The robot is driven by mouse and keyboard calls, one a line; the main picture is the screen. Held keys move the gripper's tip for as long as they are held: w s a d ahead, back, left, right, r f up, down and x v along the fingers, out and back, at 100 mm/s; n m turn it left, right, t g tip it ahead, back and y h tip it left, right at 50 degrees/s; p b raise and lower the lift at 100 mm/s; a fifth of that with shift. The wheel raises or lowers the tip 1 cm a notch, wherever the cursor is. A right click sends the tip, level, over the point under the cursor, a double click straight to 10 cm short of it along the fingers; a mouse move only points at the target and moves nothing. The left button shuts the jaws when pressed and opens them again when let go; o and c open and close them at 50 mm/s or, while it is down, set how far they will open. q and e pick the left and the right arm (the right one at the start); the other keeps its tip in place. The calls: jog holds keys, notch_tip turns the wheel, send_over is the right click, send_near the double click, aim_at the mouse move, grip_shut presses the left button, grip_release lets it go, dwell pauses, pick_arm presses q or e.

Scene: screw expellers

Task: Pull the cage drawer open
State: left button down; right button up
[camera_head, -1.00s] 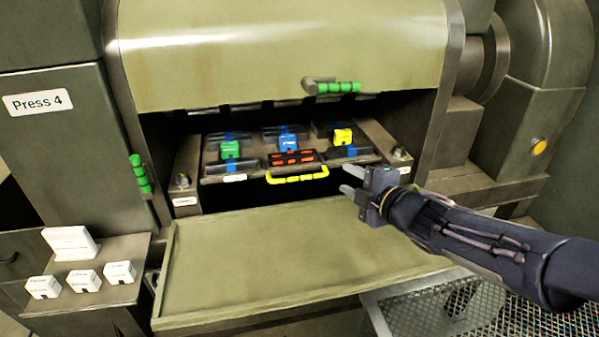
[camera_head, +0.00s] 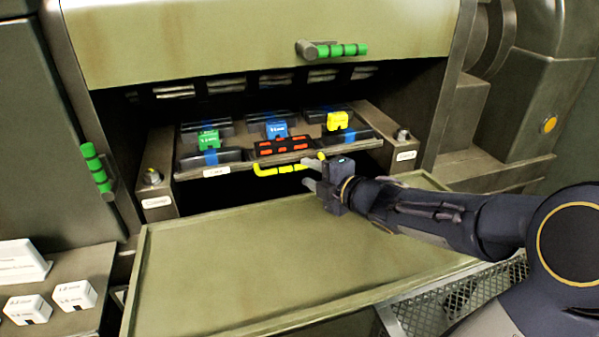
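The cage drawer (camera_head: 193,172) is a flat metal tray inside the press opening, holding green, blue and yellow blocks in dark slots. Its yellow bar handle (camera_head: 276,171) hangs at the front edge, below a black and red block. My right gripper (camera_head: 308,173) is at the right end of the handle, its fingers pointing left. The two fingers are apart, one higher and one lower. I see nothing clamped between them, and I cannot tell whether they touch the handle. My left gripper is not in view.
A lowered tan door panel (camera_head: 250,250) spreads below the drawer. The raised hood (camera_head: 260,40) with a green handle (camera_head: 342,50) is above. Metal side blocks flank the drawer. A side shelf (camera_head: 80,265) with white blocks is at lower left. Mesh (camera_head: 440,300) is at lower right.

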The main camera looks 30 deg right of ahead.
aim_at(298, 169)
jog(key=x, duration=0.4)
grip_shut()
dwell(0.4)
